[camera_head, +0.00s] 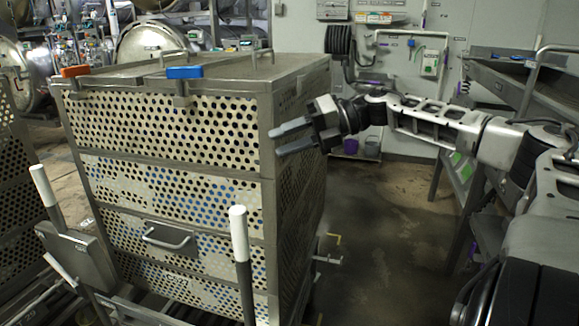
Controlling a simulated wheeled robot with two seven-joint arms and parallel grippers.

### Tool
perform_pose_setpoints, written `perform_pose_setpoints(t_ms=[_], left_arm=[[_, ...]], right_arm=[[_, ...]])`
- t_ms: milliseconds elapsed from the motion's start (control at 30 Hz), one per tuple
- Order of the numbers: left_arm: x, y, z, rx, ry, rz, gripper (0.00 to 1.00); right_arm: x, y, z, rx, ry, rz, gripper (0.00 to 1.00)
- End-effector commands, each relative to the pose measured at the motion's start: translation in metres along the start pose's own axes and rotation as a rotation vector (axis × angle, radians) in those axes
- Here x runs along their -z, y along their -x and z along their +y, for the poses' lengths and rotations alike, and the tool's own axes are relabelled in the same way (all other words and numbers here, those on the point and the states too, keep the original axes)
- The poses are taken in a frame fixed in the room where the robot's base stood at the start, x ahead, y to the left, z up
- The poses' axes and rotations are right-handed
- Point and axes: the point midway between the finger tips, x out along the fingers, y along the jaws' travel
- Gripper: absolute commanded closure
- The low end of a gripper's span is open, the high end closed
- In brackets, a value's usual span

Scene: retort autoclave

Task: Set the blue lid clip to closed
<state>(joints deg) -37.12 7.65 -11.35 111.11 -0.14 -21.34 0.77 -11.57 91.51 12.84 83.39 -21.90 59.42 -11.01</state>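The blue lid clip (184,72) sits at the top front edge of a perforated metal crate (268,105), near the middle of that edge. Its blue handle lies flat along the rim, with a metal latch part hanging below it over the front wall. My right gripper (279,141) reaches in from the right and is in front of the crate's front right corner, below the lid's level. Its two grey fingers point left and are apart, with nothing between them. It is to the right of the blue clip and clear of it. My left gripper is not in view.
An orange clip (75,71) sits on the same edge, left of the blue one. The lid (220,68) has raised handles. White-tipped posts (239,220) stand before the crate. Open floor (385,220) lies to the right, with a metal rack (500,80) beyond.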

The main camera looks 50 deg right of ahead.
Motion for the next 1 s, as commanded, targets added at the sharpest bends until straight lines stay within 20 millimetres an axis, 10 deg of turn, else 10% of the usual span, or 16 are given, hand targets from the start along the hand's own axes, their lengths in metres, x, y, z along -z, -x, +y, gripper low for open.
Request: perform_pose_setpoints(t_ms=[300,833,1000], left_arm=[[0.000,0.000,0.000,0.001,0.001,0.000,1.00],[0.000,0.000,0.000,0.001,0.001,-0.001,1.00],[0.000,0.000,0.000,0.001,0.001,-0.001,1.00]], right_arm=[[0.017,-0.019,-0.039,-0.065,-0.159,-0.086,0.64],[0.022,-0.024,-0.050,-0.079,-0.201,-0.110,0.64],[0.051,-0.046,-0.095,-0.138,-0.402,-0.205,0.64]])
